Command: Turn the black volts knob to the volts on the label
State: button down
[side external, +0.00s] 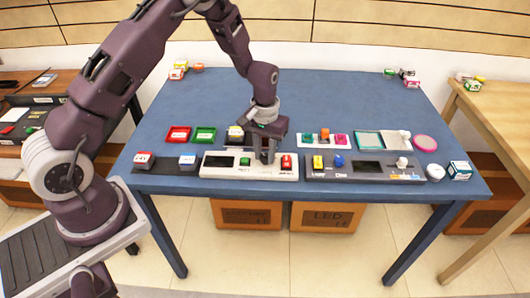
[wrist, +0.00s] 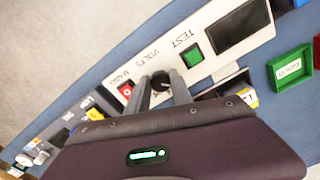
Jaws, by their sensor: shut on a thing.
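The white instrument panel (side external: 220,171) lies along the near side of the blue table. In the wrist view, the panel (wrist: 215,20) bears the words TEST and VOLTS. The black volts knob (wrist: 160,77) stands between a green button (wrist: 192,56) and a red part (wrist: 126,89). My gripper (wrist: 160,88) reaches down with a finger on each side of the knob and is shut on it. In the side view my gripper (side external: 268,158) hides the knob. The knob's pointer and any volts value on a label are too small or hidden to read.
A dark display (wrist: 236,27) is on the panel. A dark panel (side external: 345,177) with yellow and blue parts adjoins on the right. Red (side external: 178,134) and green (side external: 205,134) trays and a yellow-and-white block (side external: 236,133) lie behind. The table's far middle is clear.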

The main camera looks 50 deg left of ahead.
aim_at(265, 157)
jog(key=c, duration=1.1)
grip_release()
notch_tip(265, 157, up, 7)
jog(key=shift+r, duration=0.1)
jog(key=s+d+r+m+t, duration=0.15)
jog(key=s+r, duration=0.25)
jog(key=r, duration=0.4)
jog(key=s+d+r+t, duration=0.1)
jog(key=s+d+r, duration=0.1)
jog(key=s+r, duration=0.5)
jog(key=s+r+m+t, duration=0.1)
jog(key=s+r, duration=0.1)
jog(key=s, duration=0.3)
jog(key=s+d+r+m+t, duration=0.1)
jog(key=s+r, duration=0.1)
jog(key=s, duration=0.4)
jog(key=s+r+m+t, duration=0.1)
jog(key=s+r, duration=0.2)
jog(key=s, duration=0.2)
jog(key=shift+s+d, duration=0.2)
jog(key=shift+s, duration=0.05)
